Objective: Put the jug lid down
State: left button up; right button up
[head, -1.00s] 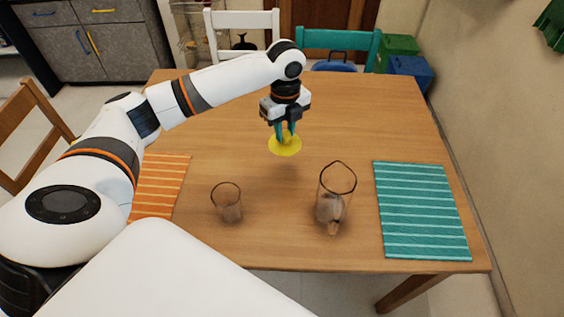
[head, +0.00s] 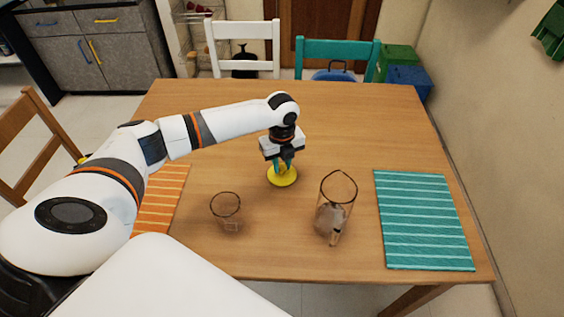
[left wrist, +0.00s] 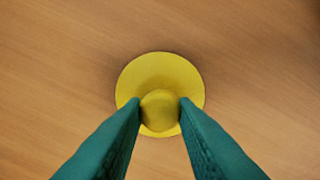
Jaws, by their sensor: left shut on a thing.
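The yellow jug lid (head: 283,178) is a round disc with a knob on top. My left gripper (head: 283,165) is shut on the knob. In the left wrist view, the two green fingertips (left wrist: 160,104) press the knob from both sides, and the lid (left wrist: 160,66) lies flat below them. The lid is at or very near the table top; I cannot tell whether it touches. The clear glass jug (head: 337,207) stands open to the right and nearer to me. My right gripper is not in view.
A clear glass (head: 227,212) stands left of the jug. An orange striped mat (head: 162,200) lies at the left and a teal striped mat (head: 423,220) at the right. The wooden table (head: 350,120) is clear behind the lid.

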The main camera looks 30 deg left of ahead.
aim_at(282, 166)
pick_arm(q)
jog(key=shift+f, duration=0.15)
jog(key=o, duration=1)
notch_tip(282, 166, up, 12)
jog(key=shift+r, duration=0.25)
